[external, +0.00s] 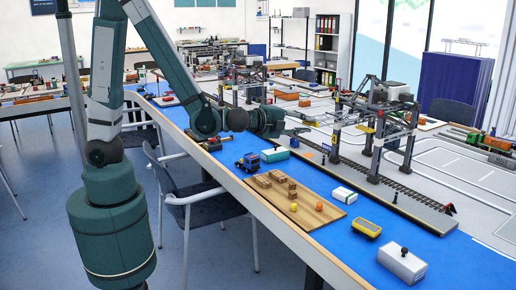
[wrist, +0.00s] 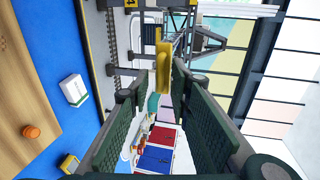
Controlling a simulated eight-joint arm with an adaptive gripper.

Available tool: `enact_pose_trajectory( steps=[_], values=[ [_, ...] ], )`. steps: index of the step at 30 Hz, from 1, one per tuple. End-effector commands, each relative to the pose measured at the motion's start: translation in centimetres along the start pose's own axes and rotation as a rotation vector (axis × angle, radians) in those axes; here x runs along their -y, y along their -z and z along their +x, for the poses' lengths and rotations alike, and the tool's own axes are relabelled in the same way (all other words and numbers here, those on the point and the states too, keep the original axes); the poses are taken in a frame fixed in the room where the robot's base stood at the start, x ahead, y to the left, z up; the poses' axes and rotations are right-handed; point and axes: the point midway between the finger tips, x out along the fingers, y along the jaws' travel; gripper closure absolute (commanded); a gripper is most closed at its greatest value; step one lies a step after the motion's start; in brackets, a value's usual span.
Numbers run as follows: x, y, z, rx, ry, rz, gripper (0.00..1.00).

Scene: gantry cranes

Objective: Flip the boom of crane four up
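A grey gantry crane (external: 385,125) stands over the track at the right in the external view. In the wrist view its frame (wrist: 185,40) shows sideways, with part of a yellow sign reading 4 (wrist: 131,3) at the top edge. A yellow bar (wrist: 163,68), seemingly part of the boom, lies ahead of my gripper, in line with the gap between its fingers. My gripper (wrist: 160,90) is open, with a wide gap; I see no contact with the bar. In the external view my gripper (external: 303,127) is left of the crane, above the blue table.
Another crane (external: 242,80) stands farther back.

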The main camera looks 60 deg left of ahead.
Motion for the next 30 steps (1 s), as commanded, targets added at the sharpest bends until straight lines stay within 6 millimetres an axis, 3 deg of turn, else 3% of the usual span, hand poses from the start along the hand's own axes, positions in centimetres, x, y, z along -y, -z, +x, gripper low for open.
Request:
enact_pose_trajectory(
  steps=[2,7,20,30],
  values=[
    [0.0,0.0,0.0,0.000,0.000,0.000,0.81],
    [0.0,0.0,0.0,0.000,0.000,0.000,1.00],
    [0.5,0.0,-0.2,0.000,-0.014,-0.001,1.00],
    [2.8,0.0,-0.7,0.001,-0.082,-0.002,1.00]
  ],
)
